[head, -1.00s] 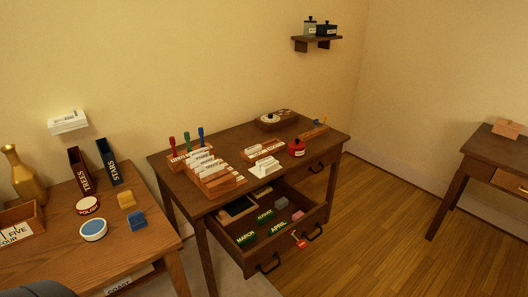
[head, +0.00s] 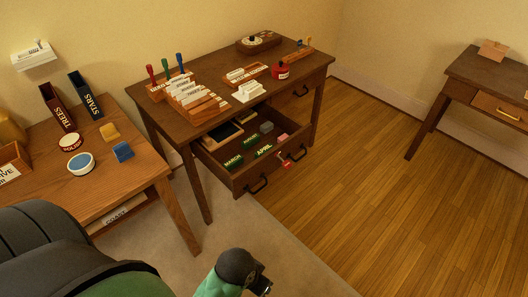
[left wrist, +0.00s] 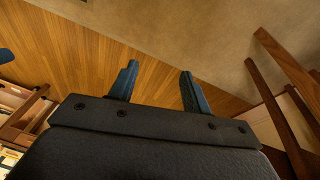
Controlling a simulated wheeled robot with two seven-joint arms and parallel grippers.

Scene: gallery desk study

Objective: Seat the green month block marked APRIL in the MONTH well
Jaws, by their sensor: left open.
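The green APRIL block (head: 264,150) lies in the open drawer (head: 240,182) of the dark desk, label up. Green blocks marked MARCH (head: 233,161) and apparently AUGUST (head: 250,141) lie beside it. My left gripper (head: 262,286) is low at the bottom of the head view, over the floor in front of the desk, well apart from the drawer. In the left wrist view its two fingers (left wrist: 158,82) are spread with nothing between them. I cannot make out a MONTH well in these frames. My right gripper is not in view.
A grey block (head: 266,127) and a red tag (head: 285,163) are at the drawer. A side table (head: 150,168) stands left. Floor to the right is clear.

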